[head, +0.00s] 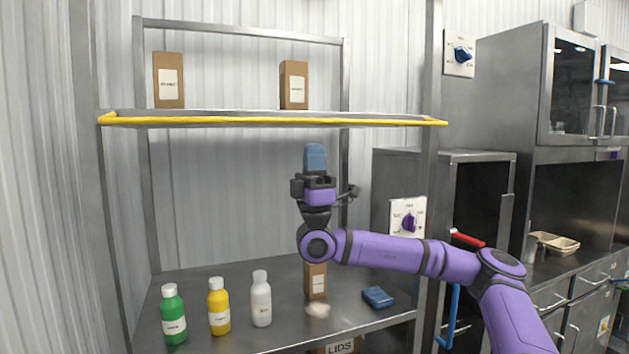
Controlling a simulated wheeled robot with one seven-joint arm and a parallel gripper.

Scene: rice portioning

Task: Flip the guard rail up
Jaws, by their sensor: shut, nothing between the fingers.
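The yellow guard rail (270,120) runs along the front edge of the upper metal shelf (230,112) in the head view. It lies low, level with the shelf edge, with its ends bent back at both sides. My gripper (314,150) points upward in front of the shelf unit, below the rail and right of its middle. Its blue fingers are shut with nothing between them. The fingertips appear just under the rail in the picture; I cannot tell the depth gap between them.
Two brown boxes (168,80) (294,85) stand on the upper shelf. Green (173,315), yellow (219,307) and white (261,299) bottles, a brown box (315,281) and a folded blue cloth (378,297) are on the lower shelf. Steel cabinets (490,100) stand at right.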

